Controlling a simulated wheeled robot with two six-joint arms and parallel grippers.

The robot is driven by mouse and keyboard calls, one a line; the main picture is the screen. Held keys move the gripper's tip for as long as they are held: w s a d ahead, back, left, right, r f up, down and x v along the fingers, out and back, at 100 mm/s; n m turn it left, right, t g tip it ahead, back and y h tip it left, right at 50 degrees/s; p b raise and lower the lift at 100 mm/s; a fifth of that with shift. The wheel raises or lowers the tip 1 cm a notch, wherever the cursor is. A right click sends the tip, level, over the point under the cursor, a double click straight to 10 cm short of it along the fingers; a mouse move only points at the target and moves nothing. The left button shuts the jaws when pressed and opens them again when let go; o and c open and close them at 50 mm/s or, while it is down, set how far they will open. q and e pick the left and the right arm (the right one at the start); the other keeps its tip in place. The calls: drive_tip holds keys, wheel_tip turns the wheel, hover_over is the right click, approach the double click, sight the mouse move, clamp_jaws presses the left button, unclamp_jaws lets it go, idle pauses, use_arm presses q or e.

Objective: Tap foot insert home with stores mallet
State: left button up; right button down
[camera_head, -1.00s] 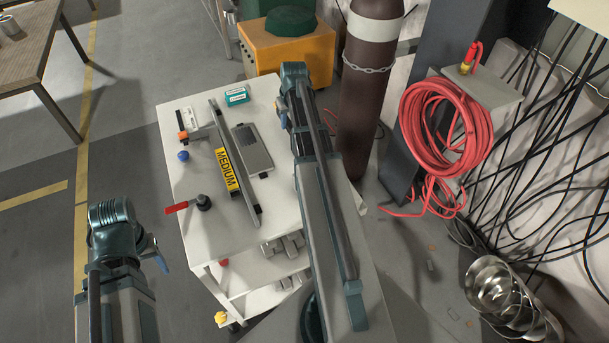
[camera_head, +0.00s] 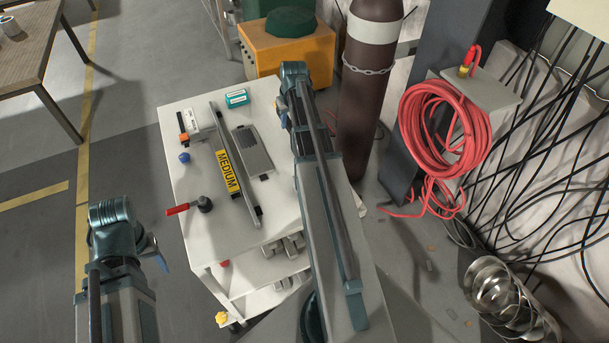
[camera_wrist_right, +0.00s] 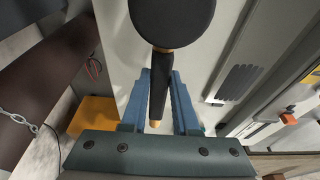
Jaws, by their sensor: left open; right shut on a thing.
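A mallet (camera_wrist_right: 172,18) with a round black head and a dark handle with pale wood at its ends shows in the right wrist view. My right gripper (camera_wrist_right: 160,85) is shut on its handle, above the white cart top. In the head view, my right forearm hides the mallet.
A brown gas cylinder (camera_head: 363,110) stands to the right.

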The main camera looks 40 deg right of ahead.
drive_tip(key=shift+r+p, duration=0.4)
drive_tip(key=shift+r, duration=0.25)
drive_tip(key=shift+r, duration=0.1)
drive_tip(key=shift+w+p+v, duration=0.25)
drive_tip(key=shift+p+v, duration=0.85)
drive_tip(key=shift+p, duration=0.15)
drive_tip(key=shift+d+r, duration=0.1)
drive_tip(key=shift+r, duration=0.05)
